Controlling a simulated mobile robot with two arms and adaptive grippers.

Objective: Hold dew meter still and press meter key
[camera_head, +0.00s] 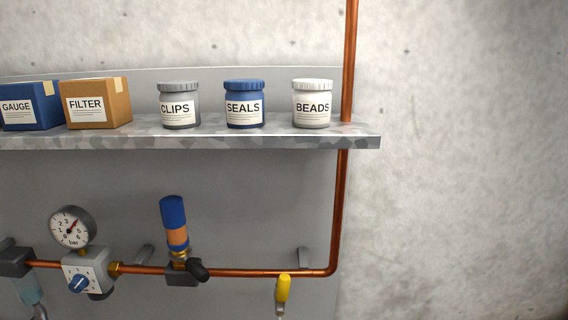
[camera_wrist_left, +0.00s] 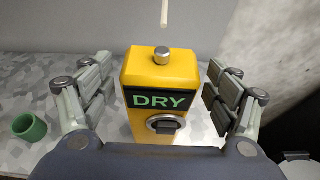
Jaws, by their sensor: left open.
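The dew meter (camera_wrist_left: 160,72) is a yellow upright box in the left wrist view. Its dark display shows DRY in green letters. A silver knob (camera_wrist_left: 162,55) sits on its top. A dark key in a silver ring (camera_wrist_left: 166,125) is on its front, low down, partly cut by my gripper's body. My left gripper (camera_wrist_left: 158,78) is open, with one finger to each side of the meter and gaps between. Neither gripper shows in the head view, and my right gripper is not seen.
A green cup (camera_wrist_left: 29,127) stands left of the meter on a grey mottled surface. In the head view, a shelf (camera_head: 250,142) carries boxes and jars. Below it run a copper pipe (camera_head: 230,271), a pressure gauge (camera_head: 72,227) and a yellow handle (camera_head: 283,288).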

